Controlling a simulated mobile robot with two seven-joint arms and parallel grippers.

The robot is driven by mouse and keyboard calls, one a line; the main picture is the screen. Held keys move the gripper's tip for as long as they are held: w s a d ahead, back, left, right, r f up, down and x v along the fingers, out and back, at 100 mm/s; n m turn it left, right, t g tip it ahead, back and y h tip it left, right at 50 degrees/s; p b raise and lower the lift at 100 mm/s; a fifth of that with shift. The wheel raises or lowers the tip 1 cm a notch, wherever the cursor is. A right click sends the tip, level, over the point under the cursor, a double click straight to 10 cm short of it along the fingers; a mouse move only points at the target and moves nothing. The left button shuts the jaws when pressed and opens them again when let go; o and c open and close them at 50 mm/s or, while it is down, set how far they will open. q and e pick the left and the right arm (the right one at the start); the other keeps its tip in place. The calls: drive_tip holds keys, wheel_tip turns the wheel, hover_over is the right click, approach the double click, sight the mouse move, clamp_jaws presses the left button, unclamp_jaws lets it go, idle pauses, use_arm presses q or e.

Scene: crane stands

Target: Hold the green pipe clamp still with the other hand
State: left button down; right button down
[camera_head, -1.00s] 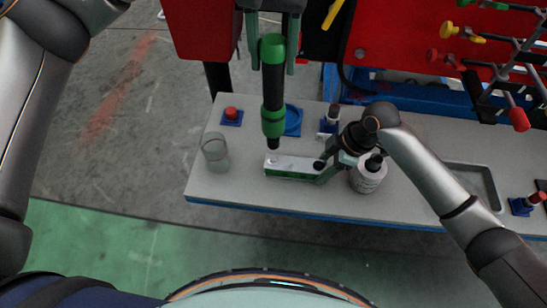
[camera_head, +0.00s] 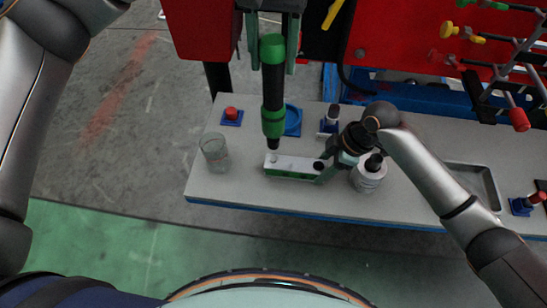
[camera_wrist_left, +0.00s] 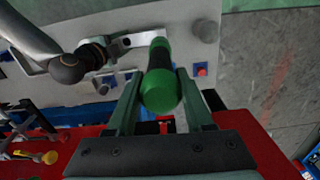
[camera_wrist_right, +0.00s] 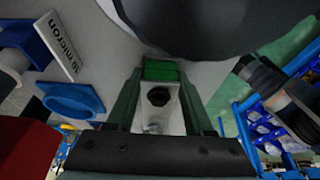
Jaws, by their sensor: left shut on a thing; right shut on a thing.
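The green pipe clamp (camera_head: 292,168) lies on the grey table, a long block with green sides, a pale metal top and a dark bolt head at its right end. My right gripper (camera_head: 326,172) is shut on that right end; the right wrist view shows the clamp (camera_wrist_right: 160,72) between the fingers. My left gripper (camera_head: 271,62) is shut on an upright green-and-black driver (camera_head: 273,90), also seen in the left wrist view (camera_wrist_left: 160,88). The driver's tip is over the clamp's left end; I cannot tell whether it touches.
A clear glass (camera_head: 214,152) stands left of the clamp. A white bottle (camera_head: 368,176) with a black cap is close to my right gripper. Behind are a red button on a blue base (camera_head: 231,116) and a blue ring holder (camera_head: 293,120). A grey tray (camera_head: 472,182) lies at the right.

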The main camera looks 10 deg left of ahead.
sight(273, 88)
use_arm(q)
drive_tip(key=shift+f, duration=3.45)
idle(3.3)
drive_tip(key=shift+r, duration=0.1)
